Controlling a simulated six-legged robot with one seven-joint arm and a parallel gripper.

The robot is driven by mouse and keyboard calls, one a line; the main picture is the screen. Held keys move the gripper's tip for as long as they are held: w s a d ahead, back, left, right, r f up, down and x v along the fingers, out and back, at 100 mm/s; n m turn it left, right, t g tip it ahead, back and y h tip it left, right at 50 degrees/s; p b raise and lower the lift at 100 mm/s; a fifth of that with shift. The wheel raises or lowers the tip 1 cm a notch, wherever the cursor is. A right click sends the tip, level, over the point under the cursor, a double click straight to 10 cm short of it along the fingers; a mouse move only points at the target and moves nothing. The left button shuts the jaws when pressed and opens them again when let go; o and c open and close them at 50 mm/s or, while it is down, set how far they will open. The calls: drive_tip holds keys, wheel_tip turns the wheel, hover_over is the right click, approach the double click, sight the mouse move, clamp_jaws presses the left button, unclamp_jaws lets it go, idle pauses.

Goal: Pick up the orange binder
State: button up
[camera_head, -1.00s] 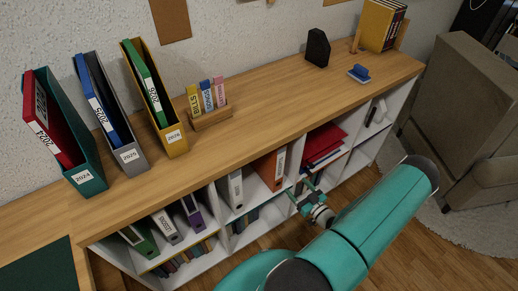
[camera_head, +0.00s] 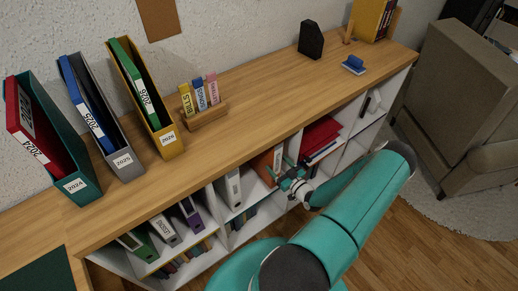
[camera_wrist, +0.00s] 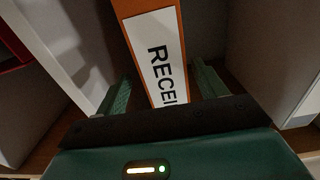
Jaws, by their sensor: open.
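The orange binder (camera_head: 264,165) stands upright on the upper shelf of the low bookcase, its labelled spine facing out. In the wrist view the orange binder (camera_wrist: 130,9) has a white label reading "RECEI", and its lower part is hidden behind my gripper body. My gripper (camera_wrist: 163,85) is open, with one green finger on each side of the spine. I cannot tell whether either finger touches it. In the head view my gripper (camera_head: 283,172) is at the front of the binder's compartment, partly covering the spine.
Red folders (camera_head: 318,136) lie in the compartment to the right. The wooden top (camera_head: 250,108) above carries magazine files and a small block holder (camera_head: 205,117). An armchair (camera_head: 470,110) stands at right.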

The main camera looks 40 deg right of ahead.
drive_tip(key=w, duration=0.5)
drive_tip(key=shift+w, duration=0.25)
drive_tip(key=c, duration=1.4)
clamp_jaws()
drive_tip(key=shift+w+r, duration=0.15)
drive_tip(key=shift+r, duration=0.05)
